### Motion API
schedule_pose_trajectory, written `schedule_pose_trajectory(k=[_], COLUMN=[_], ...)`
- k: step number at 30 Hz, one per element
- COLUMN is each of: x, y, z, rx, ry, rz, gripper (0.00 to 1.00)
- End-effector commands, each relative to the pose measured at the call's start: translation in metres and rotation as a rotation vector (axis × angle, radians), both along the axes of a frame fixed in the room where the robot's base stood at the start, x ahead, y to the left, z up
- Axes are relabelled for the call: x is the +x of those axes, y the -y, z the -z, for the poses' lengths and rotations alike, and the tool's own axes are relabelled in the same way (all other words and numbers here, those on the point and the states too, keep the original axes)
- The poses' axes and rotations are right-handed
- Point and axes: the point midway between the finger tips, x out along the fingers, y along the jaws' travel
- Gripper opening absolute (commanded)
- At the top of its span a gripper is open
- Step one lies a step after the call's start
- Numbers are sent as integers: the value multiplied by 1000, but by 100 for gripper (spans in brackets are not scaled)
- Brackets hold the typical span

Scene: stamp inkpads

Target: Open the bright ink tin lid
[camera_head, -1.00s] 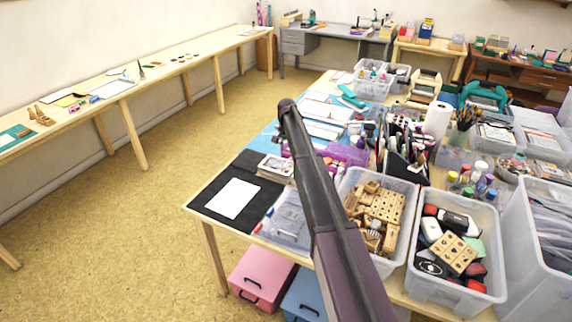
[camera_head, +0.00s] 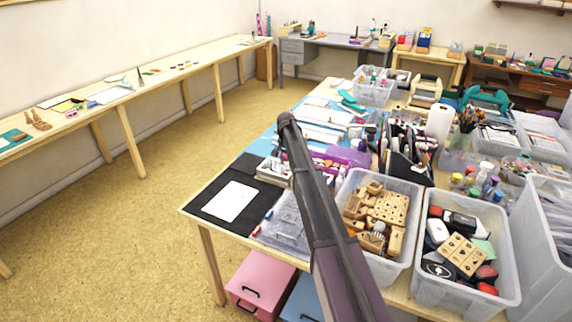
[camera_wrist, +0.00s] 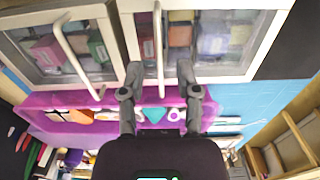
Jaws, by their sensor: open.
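Two white-framed boxes with clear lids fill the top of the wrist view, a left one (camera_wrist: 116,72) and a right one (camera_wrist: 237,73). Each has a pale bar handle, the left handle (camera_wrist: 75,48) and the right handle (camera_wrist: 158,45). Coloured ink pads show dimly through both lids. I cannot tell which is the bright ink tin. Both lids look shut. My gripper (camera_wrist: 160,72) is open and empty. In the picture its fingertips lie either side of the right handle; contact cannot be told. The head view shows a small white box (camera_head: 270,171) beside my arm, which hides my gripper.
A purple tray (camera_wrist: 55,98) with small items lies below the boxes in the wrist view. In the head view, a bin of wooden stamps (camera_head: 349,240) and a mixed bin (camera_head: 425,283) crowd the table's right. White paper lies on a black mat (camera_head: 207,211) at the near left.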

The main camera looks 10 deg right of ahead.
Motion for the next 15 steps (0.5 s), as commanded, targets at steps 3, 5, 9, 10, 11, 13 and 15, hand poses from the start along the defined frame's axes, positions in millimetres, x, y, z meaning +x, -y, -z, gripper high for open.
schedule_pose_trajectory(k=[3,5,9,10,11,13,15], x=[0,0,0,0,0,0,0], y=[0,0,-1,-1,-1,-1,-1], z=[0,0,0,0,0,0,0], rx=[0,0,0,0,0,0,0], ry=[0,0,0,0,0,0,0], rz=[0,0,-1,-1,-1,-1,-1], gripper=[42,42,28,19,10,0,0])
